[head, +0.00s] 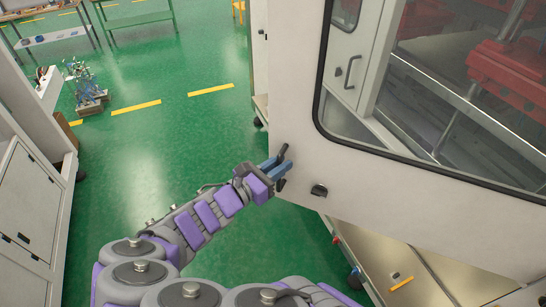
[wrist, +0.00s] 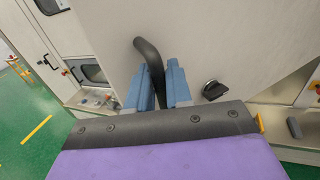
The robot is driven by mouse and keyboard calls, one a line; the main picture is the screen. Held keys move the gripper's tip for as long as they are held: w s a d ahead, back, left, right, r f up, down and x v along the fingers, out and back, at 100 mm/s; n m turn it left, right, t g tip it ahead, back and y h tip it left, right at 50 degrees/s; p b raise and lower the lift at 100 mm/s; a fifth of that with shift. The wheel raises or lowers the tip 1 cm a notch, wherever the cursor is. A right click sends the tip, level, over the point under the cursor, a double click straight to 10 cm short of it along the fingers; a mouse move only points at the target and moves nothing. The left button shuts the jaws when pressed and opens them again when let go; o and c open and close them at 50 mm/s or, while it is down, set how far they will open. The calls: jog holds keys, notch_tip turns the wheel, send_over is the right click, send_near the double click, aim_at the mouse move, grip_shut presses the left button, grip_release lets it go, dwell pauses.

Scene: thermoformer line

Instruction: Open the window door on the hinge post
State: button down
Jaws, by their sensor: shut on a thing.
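The window door (head: 296,90) is a white panel with a large black-rimmed window, filling the right of the head view. Its lower edge slants across the beige machine base below; I cannot tell how far it is open. Its black bar handle (head: 284,152) sits near the left edge and also shows in the wrist view (wrist: 149,55). My gripper (head: 275,168) is at the handle, its blue fingers (wrist: 158,88) shut on the handle's lower part. The handle's upper end bends out above the fingers. The hinge post cannot be made out.
A black latch knob (head: 319,190) is on the door right of the handle. Red machinery (head: 510,70) shows through the window. White cabinets (head: 28,200) stand at left. Green floor (head: 170,130) between is mostly clear, with a small fixture (head: 90,98) farther back.

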jog(key=shift+s+a, duration=0.3)
jog(key=shift+s, duration=0.25)
jog(key=shift+s+a, duration=0.25)
jog(key=shift+s, duration=0.3)
jog(key=c, duration=1.2)
grip_release()
jog(key=shift+a, duration=0.2)
jog(key=p+v, duration=0.5)
jog(key=v, duration=1.2)
jog(key=shift+a+p, duration=0.25)
jog(key=shift+p, duration=0.05)
jog(key=shift+f, duration=0.1)
